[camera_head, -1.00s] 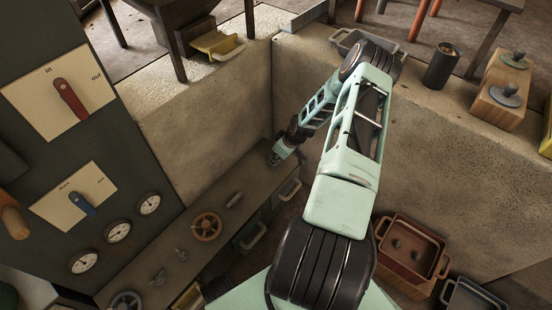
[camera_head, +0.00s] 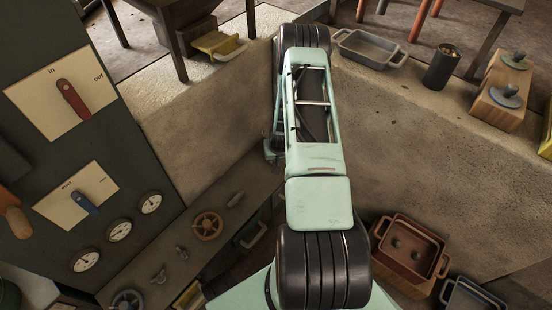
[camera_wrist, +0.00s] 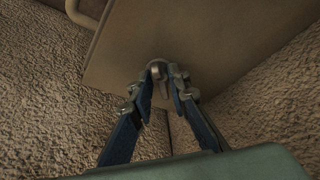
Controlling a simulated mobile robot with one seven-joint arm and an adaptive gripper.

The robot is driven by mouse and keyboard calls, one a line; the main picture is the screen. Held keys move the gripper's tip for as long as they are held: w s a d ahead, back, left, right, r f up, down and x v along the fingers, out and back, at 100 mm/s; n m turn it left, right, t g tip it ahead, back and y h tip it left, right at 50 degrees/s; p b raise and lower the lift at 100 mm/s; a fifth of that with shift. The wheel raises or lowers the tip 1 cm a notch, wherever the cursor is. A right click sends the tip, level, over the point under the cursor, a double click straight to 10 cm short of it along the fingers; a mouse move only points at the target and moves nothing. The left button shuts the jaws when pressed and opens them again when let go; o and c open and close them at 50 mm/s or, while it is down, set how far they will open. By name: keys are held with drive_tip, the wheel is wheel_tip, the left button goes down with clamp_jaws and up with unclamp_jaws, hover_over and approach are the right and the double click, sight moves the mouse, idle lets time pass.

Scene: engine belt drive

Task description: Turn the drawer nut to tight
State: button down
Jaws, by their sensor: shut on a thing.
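In the wrist view, my gripper (camera_wrist: 166,84) is shut on a small grey metal nut (camera_wrist: 158,67). The nut sits near the end of a flat brown bench top (camera_wrist: 205,45), close to the corner of the rough walls. The fingertips lie on both sides of the nut and hide part of it. Whether it is tight cannot be told. In the head view, my own arm hides the gripper and this nut. The same bench top (camera_head: 262,182) shows to the left of my arm.
A red handwheel (camera_head: 208,225) and grey wing-shaped pieces (camera_head: 158,276) sit along the bench. A panel (camera_head: 110,150) with two levers and gauges stands at left. A drawer handle (camera_head: 254,236) juts from the bench front. Red bins (camera_head: 410,250) stand at right.

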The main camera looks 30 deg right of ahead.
drive_tip(key=m, duration=0.2)
drive_tip(key=m+g+h, duration=0.1)
drive_tip(key=m, duration=0.1)
drive_tip(key=shift+w+a+m+b, duration=0.2)
drive_tip(key=shift+m+b, duration=0.1)
drive_tip(key=shift+b, duration=0.1)
drive_tip(key=shift+m+g+h+b, duration=0.25)
drive_tip(key=shift+m+g+h, duration=0.15)
drive_tip(key=shift+m, duration=0.85)
drive_tip(key=shift+m+g+h+b, duration=0.2)
drive_tip(key=shift+m+g+h, duration=0.2)
drive_tip(key=shift+m, duration=0.85)
drive_tip(key=c, duration=1.8)
unclamp_jaws()
drive_tip(key=shift+c, duration=0.2)
drive_tip(key=shift+a+r, duration=0.1)
drive_tip(key=v, duration=1.1)
drive_tip(key=shift+r, duration=0.4)
